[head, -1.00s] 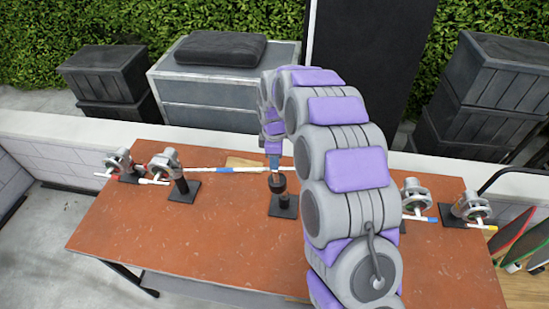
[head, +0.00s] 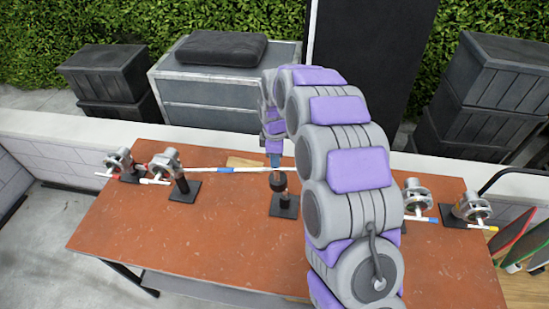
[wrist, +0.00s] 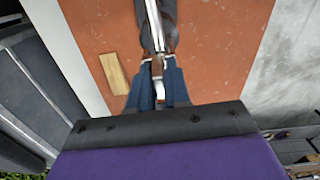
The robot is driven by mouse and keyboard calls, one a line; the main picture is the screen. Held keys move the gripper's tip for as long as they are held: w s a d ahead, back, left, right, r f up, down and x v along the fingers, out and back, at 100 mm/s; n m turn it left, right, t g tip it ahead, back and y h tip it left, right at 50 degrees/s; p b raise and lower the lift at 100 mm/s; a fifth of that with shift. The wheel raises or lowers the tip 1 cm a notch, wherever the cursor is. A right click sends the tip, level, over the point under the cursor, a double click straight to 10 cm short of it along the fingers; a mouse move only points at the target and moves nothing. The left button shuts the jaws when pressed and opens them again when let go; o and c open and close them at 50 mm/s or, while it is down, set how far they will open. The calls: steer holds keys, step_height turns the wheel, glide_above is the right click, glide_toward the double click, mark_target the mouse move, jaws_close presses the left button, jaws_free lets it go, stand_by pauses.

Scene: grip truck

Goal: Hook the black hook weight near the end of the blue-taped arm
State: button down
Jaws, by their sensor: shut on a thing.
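My gripper (head: 275,160) reaches down over the middle of the table and is shut. In the head view a black weight (head: 278,181) hangs just below it, above a black base plate (head: 285,209). A long white arm with a blue tape band (head: 225,170) runs from a left clamp stand toward my gripper. Its right end is hidden by my arm. I cannot tell whether the hook touches it.
Clamp stands with short taped arms stand at the table's left (head: 163,164) and right (head: 416,196). The rust-coloured table (head: 180,235) is clear in front. A wooden piece (wrist: 114,73) lies on it. Dark crates and a grey cabinet (head: 217,102) stand behind.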

steer(key=shift+r, duration=1.05)
steer(key=shift+s, duration=0.15)
steer(key=shift+s+a, duration=0.15)
steer(key=shift+s, duration=1.05)
steer(key=shift+s+a, duration=0.1)
steer(key=shift+s, duration=1.05)
steer(key=shift+r, duration=0.15)
steer(key=shift+r+p, duration=0.3)
steer(key=shift+r, duration=0.55)
steer(key=shift+f, duration=0.1)
